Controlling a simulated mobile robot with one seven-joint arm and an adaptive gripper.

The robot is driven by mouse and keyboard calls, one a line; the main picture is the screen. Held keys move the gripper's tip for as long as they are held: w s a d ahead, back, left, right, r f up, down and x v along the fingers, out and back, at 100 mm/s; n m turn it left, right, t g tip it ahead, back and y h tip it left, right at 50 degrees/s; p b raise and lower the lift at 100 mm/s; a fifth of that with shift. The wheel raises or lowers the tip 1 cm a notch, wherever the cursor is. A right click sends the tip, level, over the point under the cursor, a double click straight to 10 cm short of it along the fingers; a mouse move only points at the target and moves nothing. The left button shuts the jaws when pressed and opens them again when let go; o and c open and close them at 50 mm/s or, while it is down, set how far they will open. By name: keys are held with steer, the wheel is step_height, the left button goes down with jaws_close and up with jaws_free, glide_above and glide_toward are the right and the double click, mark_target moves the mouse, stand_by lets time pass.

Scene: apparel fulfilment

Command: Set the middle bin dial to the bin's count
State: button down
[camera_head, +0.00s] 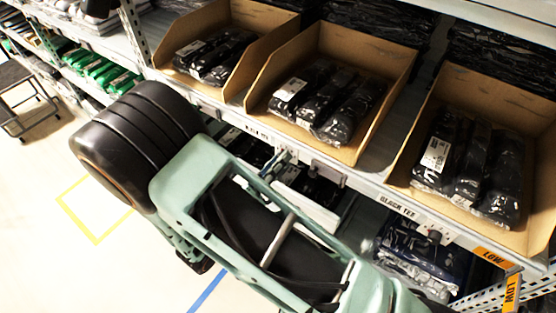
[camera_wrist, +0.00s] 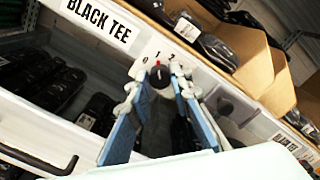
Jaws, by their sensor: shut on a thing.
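The middle cardboard bin (camera_head: 375,47) stands on the shelf and holds what look like 3 black bagged garments (camera_head: 327,98). In the wrist view, a dark round dial knob (camera_wrist: 159,77) with a red mark at its top sits on the white shelf strip. Small digits 0, 1 and 2 show above it; the red mark appears to point near the 1. My gripper (camera_wrist: 158,72) has its pale fingertips on either side of the knob, shut on it. In the head view my gripper (camera_head: 283,157) is at the shelf edge below the middle bin, and the dial is hidden.
A left bin (camera_head: 262,20) and a right bin (camera_head: 500,95) also hold black bagged garments. A BLACK TEE label (camera_head: 397,207) and orange LOW tags (camera_head: 493,257) are on the shelf edge. Bagged dark garments (camera_head: 420,245) lie on the lower shelf. Open floor is at left.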

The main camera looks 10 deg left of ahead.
steer(key=c, duration=1.7)
jaws_free()
steer(key=shift+c, duration=0.2)
steer(key=shift+s, duration=0.1)
steer(key=v, duration=1.2)
steer(key=shift+d, duration=0.1)
